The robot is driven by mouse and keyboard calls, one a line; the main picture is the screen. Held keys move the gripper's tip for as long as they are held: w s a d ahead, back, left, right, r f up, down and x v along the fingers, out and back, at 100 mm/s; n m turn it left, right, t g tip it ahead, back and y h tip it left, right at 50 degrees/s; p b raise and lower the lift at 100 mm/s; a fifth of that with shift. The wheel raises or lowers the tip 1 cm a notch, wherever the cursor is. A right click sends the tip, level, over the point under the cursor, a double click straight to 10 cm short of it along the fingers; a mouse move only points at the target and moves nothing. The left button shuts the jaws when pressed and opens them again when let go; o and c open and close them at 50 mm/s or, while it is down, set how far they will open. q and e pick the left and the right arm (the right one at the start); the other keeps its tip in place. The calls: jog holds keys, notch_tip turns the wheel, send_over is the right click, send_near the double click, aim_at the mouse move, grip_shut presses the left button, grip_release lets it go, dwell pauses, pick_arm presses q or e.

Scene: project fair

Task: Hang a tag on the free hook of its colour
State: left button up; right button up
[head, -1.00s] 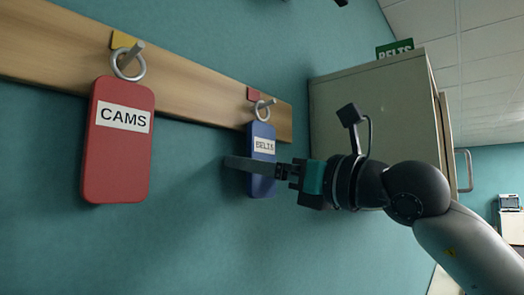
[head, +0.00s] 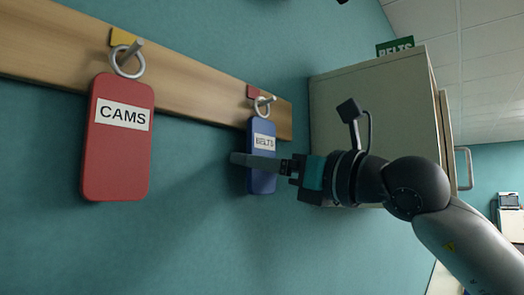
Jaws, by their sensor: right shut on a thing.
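A blue tag (head: 262,182) with a white BELTS label hangs upright at the far end of the rail. Its ring (head: 262,106) is at the hook (head: 270,99) below a red patch (head: 254,92), and looks to be around it. My right gripper (head: 262,166) reaches in from the right and is shut on the blue tag, its long finger crossing the tag's front. A red tag (head: 120,165) labelled CAMS hangs by its ring on the nearer hook (head: 133,46), below a yellow patch (head: 121,37). My left gripper is not in view.
The wooden rail (head: 195,88) runs along the teal wall. The wall below the rail is clear.

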jog(key=shift+r, duration=0.4)
jog(key=shift+d, duration=0.1)
jog(key=shift+r+b+v, duration=0.1)
jog(key=shift+b+v, duration=0.25)
jog(key=shift+v, duration=0.3)
jog(key=shift+r+b+v, duration=0.15)
jog(key=shift+b+v, duration=0.2)
jog(key=shift+v, duration=0.25)
jog(key=shift+r+b+v, duration=0.2)
jog(key=shift+b+v, duration=0.15)
jog(key=shift+v, duration=0.45)
jog(key=shift+r+b+v, duration=0.15)
jog(key=shift+b+v, duration=0.2)
jog(key=shift+v, duration=0.45)
jog(key=shift+r+b+v, duration=0.2)
jog(key=shift+b+v, duration=0.15)
jog(key=shift+v, duration=0.45)
jog(key=shift+s, duration=0.1)
